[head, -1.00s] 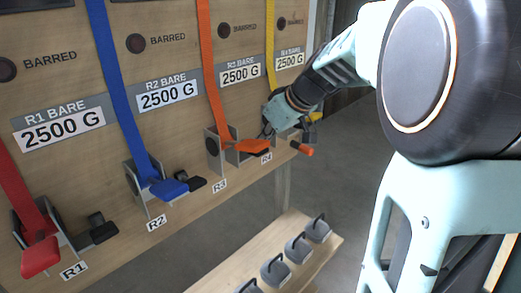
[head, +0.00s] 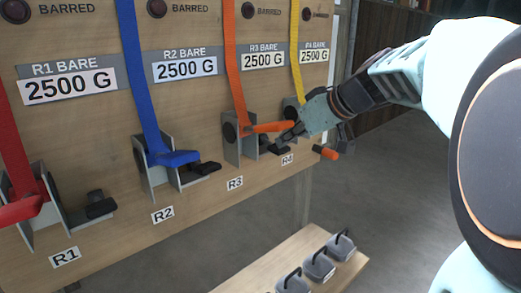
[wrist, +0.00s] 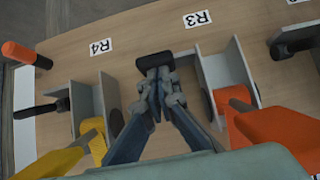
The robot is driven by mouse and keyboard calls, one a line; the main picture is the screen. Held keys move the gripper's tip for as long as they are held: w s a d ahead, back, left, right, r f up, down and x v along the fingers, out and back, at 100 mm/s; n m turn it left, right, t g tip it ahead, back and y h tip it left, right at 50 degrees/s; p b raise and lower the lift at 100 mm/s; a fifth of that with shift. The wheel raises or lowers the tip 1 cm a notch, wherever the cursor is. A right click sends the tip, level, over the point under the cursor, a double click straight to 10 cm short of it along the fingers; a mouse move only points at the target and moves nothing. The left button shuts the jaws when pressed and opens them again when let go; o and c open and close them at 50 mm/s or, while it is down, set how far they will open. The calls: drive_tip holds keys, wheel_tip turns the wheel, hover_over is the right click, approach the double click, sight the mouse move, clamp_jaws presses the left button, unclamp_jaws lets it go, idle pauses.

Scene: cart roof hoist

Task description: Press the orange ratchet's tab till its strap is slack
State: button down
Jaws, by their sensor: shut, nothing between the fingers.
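The orange ratchet (head: 270,127) is mounted on the board above the R3 label, with its orange strap (head: 232,60) running up straight from it. In the wrist view its orange handle (wrist: 280,130) is at the right, beside its grey housing (wrist: 228,72). Its black tab (wrist: 155,61) sticks out to the left of that housing; the head view also shows the tab (head: 283,149), partly hidden. My gripper (wrist: 157,92) is shut and empty, its fingertips at the tab in the wrist view. I cannot tell whether they touch. In the head view my gripper (head: 288,136) is right of the orange handle.
Yellow (wrist: 60,155), blue (head: 175,158) and red (head: 22,210) ratchets share the board. The yellow one stands close beside my gripper. An orange-tipped peg (head: 326,152) sticks out at the board's right end. Weights (head: 319,263) stand on a lower bench (head: 255,268).

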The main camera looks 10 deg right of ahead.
drive_tip(key=shift+f, duration=0.1)
idle(0.3)
drive_tip(key=shift+r+p, duration=0.3)
drive_tip(key=shift+r, duration=0.5)
